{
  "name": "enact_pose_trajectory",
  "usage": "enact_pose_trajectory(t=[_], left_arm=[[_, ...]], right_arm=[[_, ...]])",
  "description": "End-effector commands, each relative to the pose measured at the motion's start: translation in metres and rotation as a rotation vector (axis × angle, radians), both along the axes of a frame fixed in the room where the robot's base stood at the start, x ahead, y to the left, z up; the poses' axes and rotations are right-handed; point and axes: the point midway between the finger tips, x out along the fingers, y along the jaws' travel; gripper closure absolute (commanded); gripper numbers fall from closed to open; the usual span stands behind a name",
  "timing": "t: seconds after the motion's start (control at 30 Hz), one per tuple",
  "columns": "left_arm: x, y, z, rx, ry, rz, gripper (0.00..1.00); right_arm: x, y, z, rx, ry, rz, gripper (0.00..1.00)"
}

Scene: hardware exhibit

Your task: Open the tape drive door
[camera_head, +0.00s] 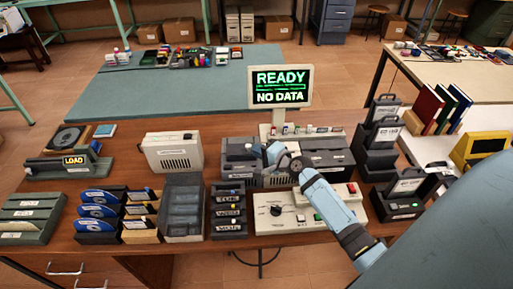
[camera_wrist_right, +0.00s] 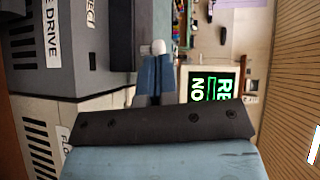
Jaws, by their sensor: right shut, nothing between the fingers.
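The tape drive (camera_head: 236,172) is a dark grey box on the wooden bench, just left of my right gripper (camera_head: 275,153). In the right wrist view, which is turned sideways, a dark grey unit (camera_wrist_right: 60,78) at the left has a label ending in "E DRIVE". My right gripper (camera_wrist_right: 158,48) shows there as blue fingers closed together with nothing between them. The gripper is close beside the drive. I cannot tell whether it touches, or whether the door is open. My left gripper is not in view.
A screen (camera_head: 282,87) reading "READY NO DATA" stands behind. Another dark grey unit (camera_head: 328,160) is right of the gripper. A white control box (camera_head: 285,217) sits in front. Disk holders and trays (camera_head: 184,208) fill the bench to the left; dark racks (camera_head: 375,160) stand right.

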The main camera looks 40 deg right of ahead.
Motion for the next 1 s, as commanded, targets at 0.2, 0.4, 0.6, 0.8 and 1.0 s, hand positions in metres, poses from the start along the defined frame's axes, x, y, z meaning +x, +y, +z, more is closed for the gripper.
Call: enact_pose_trajectory(t=[0.2,0.4,0.6,0.8,1.0], left_arm=[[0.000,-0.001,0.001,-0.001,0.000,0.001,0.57],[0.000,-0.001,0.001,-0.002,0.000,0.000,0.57],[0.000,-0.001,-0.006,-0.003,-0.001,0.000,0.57],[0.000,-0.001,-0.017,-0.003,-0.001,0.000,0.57],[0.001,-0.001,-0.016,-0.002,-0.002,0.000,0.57]], right_arm=[[0.009,0.002,-0.002,-0.001,0.000,0.000,1.00],[0.008,0.002,-0.002,-0.001,0.001,0.000,1.00],[0.023,-0.007,-0.004,-0.004,-0.002,0.001,1.00],[0.051,-0.024,-0.004,-0.001,-0.001,0.001,1.00],[0.055,-0.026,-0.002,0.000,0.001,0.001,1.00]])
